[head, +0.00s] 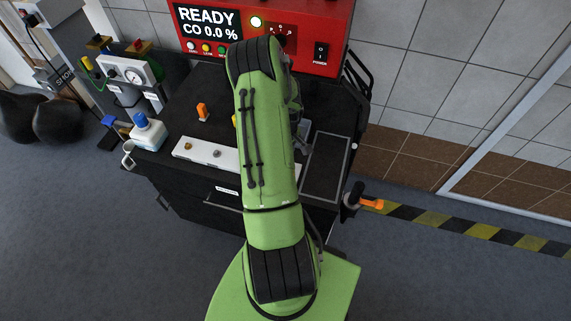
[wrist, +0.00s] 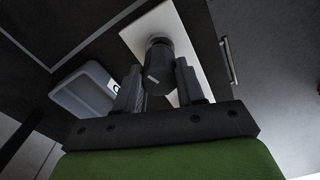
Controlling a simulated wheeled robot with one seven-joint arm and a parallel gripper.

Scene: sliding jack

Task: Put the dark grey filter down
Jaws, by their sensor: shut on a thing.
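The dark grey filter (wrist: 159,66) is a short cylinder with a pale mark on its side, seen in the wrist view. My gripper (wrist: 160,78) is shut on it, with one finger on each side. The filter overlaps a white plate (wrist: 183,28) in this view; I cannot tell whether it touches the plate. In the head view my green arm hides the filter and most of the gripper. The white plate (head: 190,150) there carries small round fittings and runs behind my arm.
A grey tray (wrist: 66,101) lies left of the gripper in the wrist view. The black cart top (head: 180,105) holds an orange piece (head: 202,112) and a blue-topped white block (head: 148,131). A red READY panel (head: 330,38) stands behind. An orange-tipped handle (head: 370,203) sticks out right.

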